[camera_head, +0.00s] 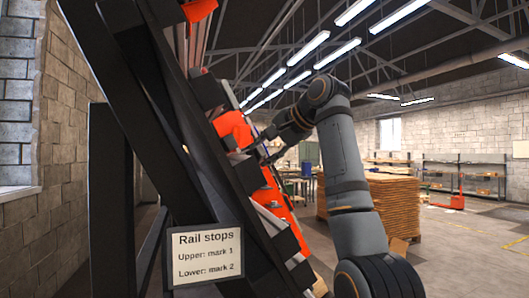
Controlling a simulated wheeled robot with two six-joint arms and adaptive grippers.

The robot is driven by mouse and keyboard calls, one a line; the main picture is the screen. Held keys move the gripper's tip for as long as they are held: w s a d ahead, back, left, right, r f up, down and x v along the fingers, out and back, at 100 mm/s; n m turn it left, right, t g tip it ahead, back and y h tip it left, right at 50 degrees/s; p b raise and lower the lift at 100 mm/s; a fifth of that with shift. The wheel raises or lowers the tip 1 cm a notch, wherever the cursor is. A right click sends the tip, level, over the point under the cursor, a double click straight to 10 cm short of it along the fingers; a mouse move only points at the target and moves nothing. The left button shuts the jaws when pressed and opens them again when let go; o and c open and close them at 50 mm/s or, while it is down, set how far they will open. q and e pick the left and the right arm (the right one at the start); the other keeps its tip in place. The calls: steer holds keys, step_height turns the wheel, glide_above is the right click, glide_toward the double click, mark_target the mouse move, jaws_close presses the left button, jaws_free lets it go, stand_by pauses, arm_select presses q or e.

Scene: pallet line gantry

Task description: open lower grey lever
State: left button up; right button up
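My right arm comes in from the lower right, and its dark gripper (264,150) is close to the side of the black gantry frame (185,130), beside an orange part (233,129). The fingers are small and dark against the frame. I cannot tell whether they are open or shut, or touching anything. No grey lever can be clearly made out; parts of the rail side are hidden by the frame, seen edge-on. My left gripper is not in view.
A sign (205,255) on the frame reads "Rail stops, Upper: mark 1, Lower: mark 2". More orange parts (198,9) sit along the leaning frame. Stacked wooden pallets (393,205) stand behind my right arm. The floor at the right is mostly open, with a red pallet jack (450,201).

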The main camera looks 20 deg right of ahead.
steer(key=shift+o, duration=0.5)
steer(key=v, duration=1.2)
